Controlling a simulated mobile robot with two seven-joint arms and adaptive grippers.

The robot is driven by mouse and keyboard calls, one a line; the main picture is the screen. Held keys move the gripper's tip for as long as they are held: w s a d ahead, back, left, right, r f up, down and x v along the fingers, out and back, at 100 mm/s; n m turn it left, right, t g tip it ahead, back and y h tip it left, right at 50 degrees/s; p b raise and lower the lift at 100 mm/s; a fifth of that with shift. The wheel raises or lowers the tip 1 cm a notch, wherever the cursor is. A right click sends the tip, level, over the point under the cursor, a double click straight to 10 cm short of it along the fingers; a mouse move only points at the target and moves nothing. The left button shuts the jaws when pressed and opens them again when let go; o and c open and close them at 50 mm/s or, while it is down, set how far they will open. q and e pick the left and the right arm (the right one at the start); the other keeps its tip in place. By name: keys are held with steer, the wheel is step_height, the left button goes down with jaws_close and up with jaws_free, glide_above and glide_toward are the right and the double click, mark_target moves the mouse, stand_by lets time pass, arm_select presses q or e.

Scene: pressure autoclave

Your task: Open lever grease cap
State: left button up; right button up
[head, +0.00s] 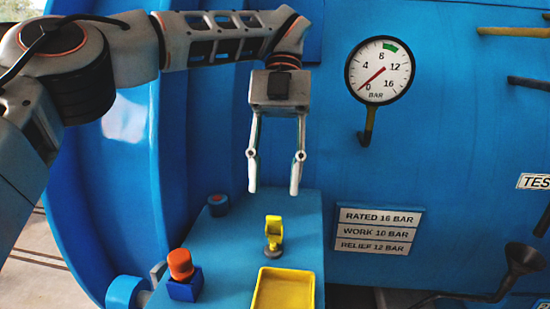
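A small yellow lever piece (273,231) stands upright on a dark round base on the blue ledge; it looks like the lever grease cap, though I cannot be certain. My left gripper (273,190) hangs fingers down just above and behind it in the picture. Its two fingers are apart with nothing between them, and they do not appear to touch the yellow piece. My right gripper is not in view.
A yellow tray (257,303) sits in front on the ledge. A pressure gauge (380,70), rating plates (376,230) and a black funnel-like part (524,258) are right.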

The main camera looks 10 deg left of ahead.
arm_select(q)
steer(key=shift+r, duration=1.9)
